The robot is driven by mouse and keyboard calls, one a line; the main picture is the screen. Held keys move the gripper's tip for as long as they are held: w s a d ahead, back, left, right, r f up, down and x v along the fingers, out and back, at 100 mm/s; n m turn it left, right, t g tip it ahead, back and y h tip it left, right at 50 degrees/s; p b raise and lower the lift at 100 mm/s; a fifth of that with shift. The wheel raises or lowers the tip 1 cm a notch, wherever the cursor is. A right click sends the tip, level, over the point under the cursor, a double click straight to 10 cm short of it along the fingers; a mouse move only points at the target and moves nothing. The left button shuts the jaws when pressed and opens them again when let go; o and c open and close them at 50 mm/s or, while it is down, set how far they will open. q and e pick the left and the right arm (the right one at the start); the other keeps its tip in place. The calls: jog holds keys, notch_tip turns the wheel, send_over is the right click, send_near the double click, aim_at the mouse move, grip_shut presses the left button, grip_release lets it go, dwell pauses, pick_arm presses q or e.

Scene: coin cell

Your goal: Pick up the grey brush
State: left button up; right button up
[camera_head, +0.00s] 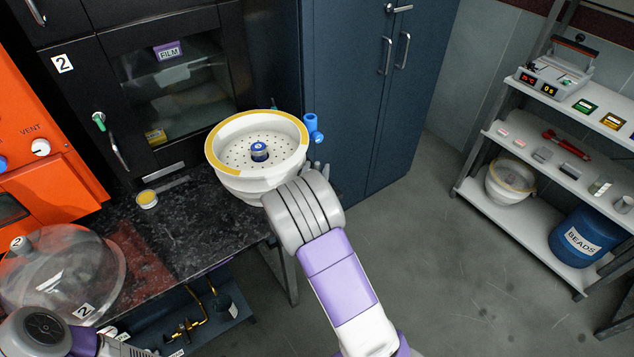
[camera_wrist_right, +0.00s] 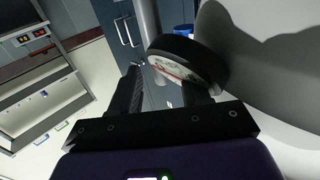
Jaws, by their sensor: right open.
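I cannot pick out the grey brush for certain in either view. My right gripper (camera_head: 318,167) is at the right side of the white bowl (camera_head: 235,182), mostly hidden behind my own wrist in the head view. In the right wrist view its two dark fingers (camera_wrist_right: 160,88) are apart. A round thing with a dark rim and pale face (camera_wrist_right: 185,68) shows beyond and partly between them; I cannot tell whether they touch it. My left arm shows at the bottom left of the head view, but its fingers are not clear.
The bowl, with a yellow-marked rim, is at the black bench's (camera_head: 190,222) right end. A blue fitting (camera_head: 311,124) is beside it. A clear dome (camera_head: 62,270) is at left. Shelves (camera_head: 545,205) with small items stand at right, beyond open floor.

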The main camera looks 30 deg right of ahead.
jog(key=shift+x, duration=1.05)
grip_shut()
notch_tip(320, 180, up, 18)
jog(key=p, duration=0.6)
